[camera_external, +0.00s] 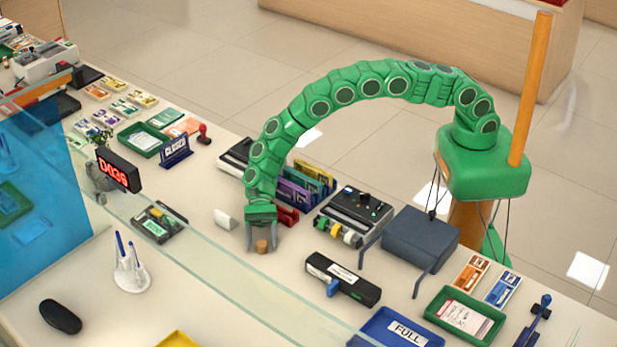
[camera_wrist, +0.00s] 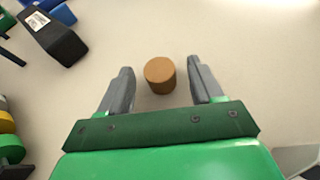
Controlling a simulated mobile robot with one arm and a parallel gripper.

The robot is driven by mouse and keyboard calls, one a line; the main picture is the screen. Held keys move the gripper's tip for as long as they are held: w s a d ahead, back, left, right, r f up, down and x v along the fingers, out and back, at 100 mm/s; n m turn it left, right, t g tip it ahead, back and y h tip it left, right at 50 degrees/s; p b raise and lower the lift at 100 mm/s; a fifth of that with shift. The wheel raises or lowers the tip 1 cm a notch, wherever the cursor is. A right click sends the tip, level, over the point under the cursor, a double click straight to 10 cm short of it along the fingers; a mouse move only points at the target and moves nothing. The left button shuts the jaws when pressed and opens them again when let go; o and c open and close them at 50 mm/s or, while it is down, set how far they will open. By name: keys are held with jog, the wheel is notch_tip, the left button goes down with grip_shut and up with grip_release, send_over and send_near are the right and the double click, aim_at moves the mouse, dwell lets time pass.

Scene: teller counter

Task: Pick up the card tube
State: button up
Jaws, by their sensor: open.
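The card tube appears to be the short brown cylinder (camera_external: 262,246), standing upright on the counter. In the wrist view the brown cylinder (camera_wrist: 160,75) lies between and slightly beyond my two grey fingertips. My gripper (camera_external: 262,247) is at the end of my green arm and points down at the counter around the cylinder. In the wrist view my gripper (camera_wrist: 160,78) is open, with a clear gap on each side of the cylinder. Neither finger visibly touches it.
A white wedge-shaped block (camera_external: 225,219) is just left of my gripper. A long black device (camera_external: 342,279) lies to the right, and a black machine with coloured rolls (camera_external: 353,215) stands behind it. A glass screen (camera_external: 215,290) runs along the front. Bare counter surrounds the cylinder.

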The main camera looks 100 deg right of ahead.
jog(key=c, duration=1.1)
jog(key=shift+r, duration=0.1)
jog(key=shift+r, duration=0.6)
notch_tip(320, 180, up, 2)
jog(key=shift+d+r, duration=0.1)
jog(key=shift+r, duration=0.1)
jog(key=s+d+r, duration=0.2)
jog(key=s+r, duration=0.2)
jog(key=s, duration=0.2)
jog(key=s+d+r, duration=0.3)
jog(key=s+r, duration=0.2)
jog(key=s, duration=0.1)
jog(key=shift+s+d+r, duration=0.15)
jog(key=shift+s+d, duration=0.1)
jog(key=shift+s, duration=0.15)
